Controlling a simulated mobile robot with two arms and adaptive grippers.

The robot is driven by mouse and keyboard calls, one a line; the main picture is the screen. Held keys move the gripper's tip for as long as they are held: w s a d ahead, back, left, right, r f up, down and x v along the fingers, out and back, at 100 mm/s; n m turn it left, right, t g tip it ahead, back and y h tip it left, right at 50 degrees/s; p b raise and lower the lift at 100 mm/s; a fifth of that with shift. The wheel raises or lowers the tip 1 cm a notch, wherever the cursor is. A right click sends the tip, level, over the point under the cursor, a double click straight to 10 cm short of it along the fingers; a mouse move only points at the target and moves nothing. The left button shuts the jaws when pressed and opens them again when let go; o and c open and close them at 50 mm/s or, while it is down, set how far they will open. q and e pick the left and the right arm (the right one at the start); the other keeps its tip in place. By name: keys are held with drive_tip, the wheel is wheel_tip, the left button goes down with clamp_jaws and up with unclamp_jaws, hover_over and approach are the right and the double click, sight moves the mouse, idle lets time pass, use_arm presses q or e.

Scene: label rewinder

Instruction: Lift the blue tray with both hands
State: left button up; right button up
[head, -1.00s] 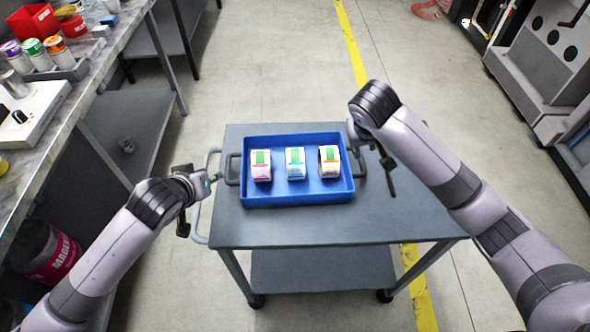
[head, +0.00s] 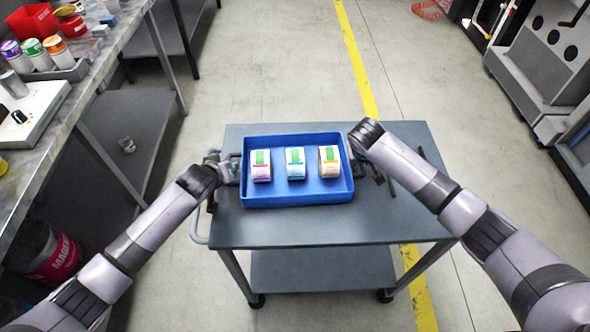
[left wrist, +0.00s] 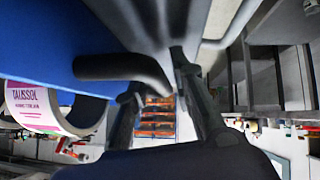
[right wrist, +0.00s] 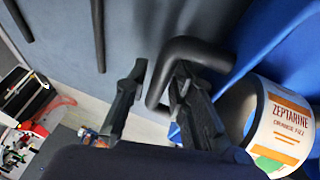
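The blue tray (head: 297,200) lies flat on a grey trolley and holds three label rolls, pink (head: 261,172), blue (head: 295,170) and orange (head: 329,168). A dark bent handle shows at its left end in the left wrist view (left wrist: 120,67) and at its right end in the right wrist view (right wrist: 195,51). My left gripper (head: 226,172) is at the left handle, fingers apart with the handle's bend between them (left wrist: 155,85). My right gripper (head: 367,165) is at the right handle, fingers apart on either side of the bar (right wrist: 158,76). Finger contact cannot be told.
The grey trolley top (head: 300,229) is clear in front of the tray. Dark thin rods (right wrist: 97,35) lie on its right part. A cluttered workbench (head: 90,70) stands at the left and a grey machine (head: 540,80) at the right. The floor behind the trolley is open.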

use_arm(q)
drive_tip(key=shift+c, duration=0.4)
use_arm(e)
drive_tip(key=shift+c, duration=0.4)
use_arm(q)
clamp_jaws()
use_arm(e)
clamp_jaws()
